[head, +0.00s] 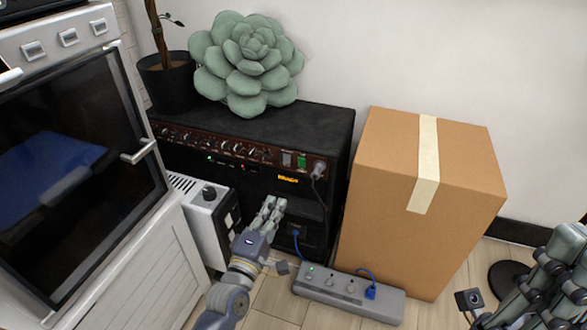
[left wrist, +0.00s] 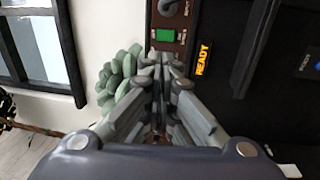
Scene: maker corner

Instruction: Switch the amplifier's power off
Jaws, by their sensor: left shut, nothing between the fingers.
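The black amplifier (head: 315,125) stands against the wall with a brown control panel (head: 225,147) of knobs along its upper front. A green-lit switch (head: 301,161) sits near the panel's right end; it also shows in the left wrist view (left wrist: 166,35). A small green light (head: 210,158) glows further left, and an amber display (head: 288,179), reading READY in the wrist view (left wrist: 203,60), is lit. My left gripper (head: 273,203) is shut and empty, in front of the amplifier and below the panel. My right gripper (head: 560,265) is partly cut off at the lower right, away from the amplifier.
A green succulent-shaped cushion (head: 245,60) lies on the amplifier. A tall cardboard box (head: 395,215) stands to its right. A white unit (head: 208,222) stands in front at left, beside an oven (head: 75,170). A power strip (head: 345,291) with blue-plugged cords lies on the floor.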

